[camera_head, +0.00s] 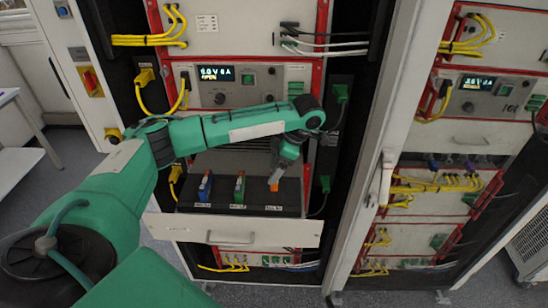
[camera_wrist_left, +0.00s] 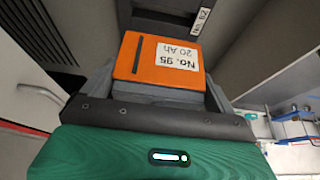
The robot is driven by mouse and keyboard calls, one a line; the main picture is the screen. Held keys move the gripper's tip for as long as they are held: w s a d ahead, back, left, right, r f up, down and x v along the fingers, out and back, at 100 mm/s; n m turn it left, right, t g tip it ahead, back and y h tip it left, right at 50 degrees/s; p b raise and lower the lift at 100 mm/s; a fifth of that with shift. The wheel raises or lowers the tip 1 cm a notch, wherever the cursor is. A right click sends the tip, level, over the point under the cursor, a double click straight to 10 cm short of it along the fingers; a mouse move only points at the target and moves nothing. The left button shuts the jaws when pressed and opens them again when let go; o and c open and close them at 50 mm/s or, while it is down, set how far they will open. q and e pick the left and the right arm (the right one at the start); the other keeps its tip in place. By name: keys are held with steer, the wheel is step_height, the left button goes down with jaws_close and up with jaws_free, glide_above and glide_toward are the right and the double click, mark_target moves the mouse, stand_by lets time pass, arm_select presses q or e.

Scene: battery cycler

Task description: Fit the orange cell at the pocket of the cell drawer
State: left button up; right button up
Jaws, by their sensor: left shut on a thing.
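The orange cell (camera_head: 274,182) shows below my left gripper (camera_head: 283,164) at the right side of the open cell drawer (camera_head: 232,232). The gripper points down over the drawer's right part. The pocket under the cell is hidden, so I cannot tell whether the cell touches its bottom. My right gripper is not in view.
A blue cell (camera_head: 205,187) and a green cell (camera_head: 239,188) stand upright in the drawer, left of the orange one. Cycler units with yellow cables (camera_head: 150,40) fill the rack above. An open rack door (camera_head: 375,150) stands close on the right.

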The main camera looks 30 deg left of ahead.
arm_select(q)
steer(key=shift+w+a+f, duration=0.15)
steer(key=shift+a+f, duration=0.05)
steer(key=shift+f, duration=0.9)
step_height(320, 180, down, 2)
steer(key=shift+a, duration=0.15)
steer(key=shift+f, duration=0.4)
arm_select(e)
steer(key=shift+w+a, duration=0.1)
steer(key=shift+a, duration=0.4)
arm_select(q)
steer(key=shift+w+d, duration=0.1)
steer(key=shift+d, duration=0.1)
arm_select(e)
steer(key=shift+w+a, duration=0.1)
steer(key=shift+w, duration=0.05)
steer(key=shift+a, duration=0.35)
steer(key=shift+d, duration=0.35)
